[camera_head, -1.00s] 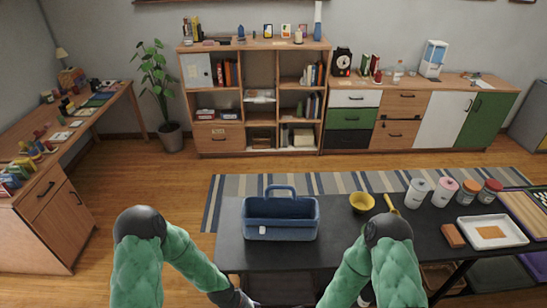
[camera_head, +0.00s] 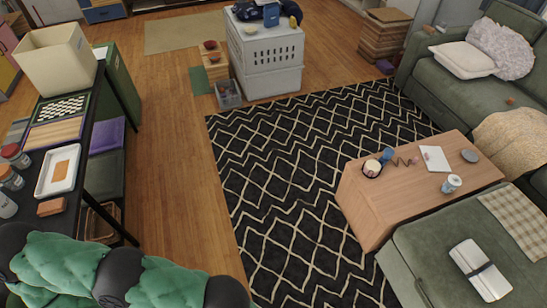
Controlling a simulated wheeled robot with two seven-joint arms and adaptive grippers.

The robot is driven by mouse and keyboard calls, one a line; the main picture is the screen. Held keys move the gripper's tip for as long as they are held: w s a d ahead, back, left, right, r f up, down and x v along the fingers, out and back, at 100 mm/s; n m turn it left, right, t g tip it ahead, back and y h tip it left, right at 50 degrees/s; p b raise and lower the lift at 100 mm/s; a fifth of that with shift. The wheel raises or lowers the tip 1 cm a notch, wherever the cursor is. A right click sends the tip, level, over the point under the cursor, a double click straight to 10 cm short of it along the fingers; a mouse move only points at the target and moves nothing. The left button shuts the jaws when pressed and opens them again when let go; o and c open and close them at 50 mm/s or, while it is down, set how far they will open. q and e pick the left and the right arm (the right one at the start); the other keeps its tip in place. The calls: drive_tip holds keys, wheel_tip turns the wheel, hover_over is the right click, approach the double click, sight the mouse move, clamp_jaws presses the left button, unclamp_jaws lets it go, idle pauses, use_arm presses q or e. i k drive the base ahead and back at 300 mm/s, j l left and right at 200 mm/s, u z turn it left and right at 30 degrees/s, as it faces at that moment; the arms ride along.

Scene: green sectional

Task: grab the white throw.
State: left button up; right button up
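A folded white cloth bundle with a dark band (camera_head: 480,270) lies on the green sectional's near seat at the lower right; it may be the white throw. A fluffy whitish piece (camera_head: 502,46) rests on the sectional's far part, beside a cream cushion (camera_head: 464,60). I cannot tell for sure whether the fluffy piece is a throw or a cushion. A tan throw (camera_head: 515,142) drapes over the seat at the right, and a checked cloth (camera_head: 516,218) lies nearer. My arms show at the lower left, but neither gripper is in view.
A wooden coffee table (camera_head: 450,165) with small items stands beside the green sectional (camera_head: 425,255). A black patterned rug (camera_head: 285,165) offers clear floor. A black table (camera_head: 50,222) with a tray and jars stands close on the left. A white crate (camera_head: 268,70) stands behind.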

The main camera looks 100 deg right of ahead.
sight(481, 271)
drive_tip(key=z, duration=5.75)
drive_tip(key=i+j, duration=0.15)
drive_tip(key=i, duration=0.25)
drive_tip(key=i+j, duration=0.15)
drive_tip(key=i, duration=0.3)
drive_tip(key=i+j, duration=0.15)
drive_tip(key=i, duration=0.25)
drive_tip(key=i+j+z, duration=0.1)
drive_tip(key=i, duration=0.35)
drive_tip(key=j, duration=0.1)
